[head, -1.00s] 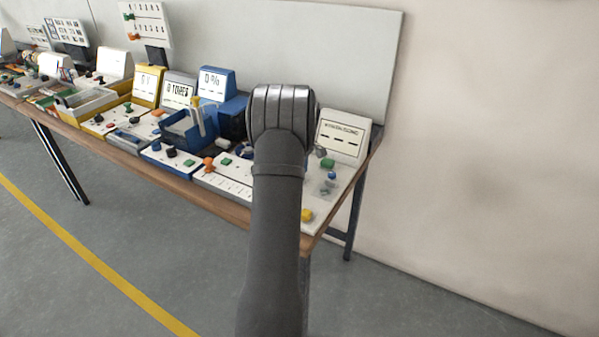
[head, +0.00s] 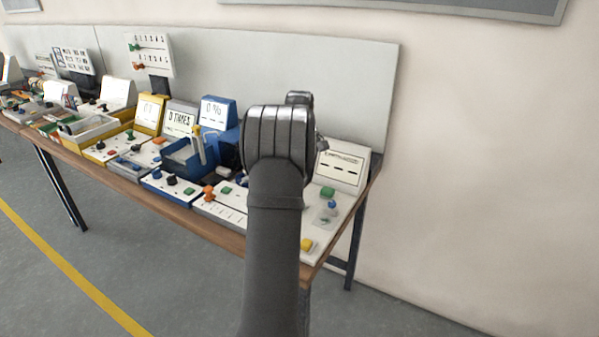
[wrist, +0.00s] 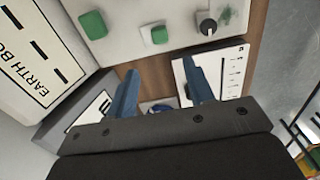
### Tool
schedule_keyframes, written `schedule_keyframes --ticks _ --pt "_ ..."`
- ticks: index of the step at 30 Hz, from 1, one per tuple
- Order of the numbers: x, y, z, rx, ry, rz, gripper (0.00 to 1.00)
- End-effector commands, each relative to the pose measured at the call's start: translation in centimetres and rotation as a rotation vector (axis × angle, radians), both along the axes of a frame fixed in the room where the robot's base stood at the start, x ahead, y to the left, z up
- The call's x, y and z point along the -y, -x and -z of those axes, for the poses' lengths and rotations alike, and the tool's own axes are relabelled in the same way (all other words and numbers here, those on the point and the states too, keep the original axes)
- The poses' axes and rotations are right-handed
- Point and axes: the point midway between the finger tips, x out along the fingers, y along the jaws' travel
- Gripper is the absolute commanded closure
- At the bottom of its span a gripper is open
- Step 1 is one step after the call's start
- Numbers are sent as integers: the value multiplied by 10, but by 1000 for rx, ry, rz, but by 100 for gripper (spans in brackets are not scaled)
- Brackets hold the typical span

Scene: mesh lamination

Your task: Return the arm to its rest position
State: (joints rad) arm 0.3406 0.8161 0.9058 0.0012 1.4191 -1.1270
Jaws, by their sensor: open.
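My gripper (wrist: 163,88) shows in the wrist view as two blue fingers standing well apart, with nothing between them. It hangs above the bench with panels and bare wood below it. In the head view my grey arm rises over the right end of the bench (head: 222,237) and hides the gripper itself. A white panel with green buttons (wrist: 155,35) and a dark knob lies ahead of the fingers in the wrist view.
A white display box (head: 341,166) stands at the bench's right end. A blue open bin (head: 188,157), a yellow display unit (head: 150,112) and several control panels line the bench to the left. A grey backboard (head: 340,75) stands behind. The floor in front is clear.

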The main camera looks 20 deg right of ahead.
Motion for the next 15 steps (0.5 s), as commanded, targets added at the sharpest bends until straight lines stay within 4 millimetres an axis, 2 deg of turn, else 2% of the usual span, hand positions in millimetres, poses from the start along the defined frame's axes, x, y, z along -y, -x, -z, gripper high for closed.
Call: schedule_keyframes --ticks 5,8,15 --pt "0 0 4 0 0 0 52" --pt "0 0 14 -2 -1 0 52" --pt "0 0 58 -2 -1 0 52"
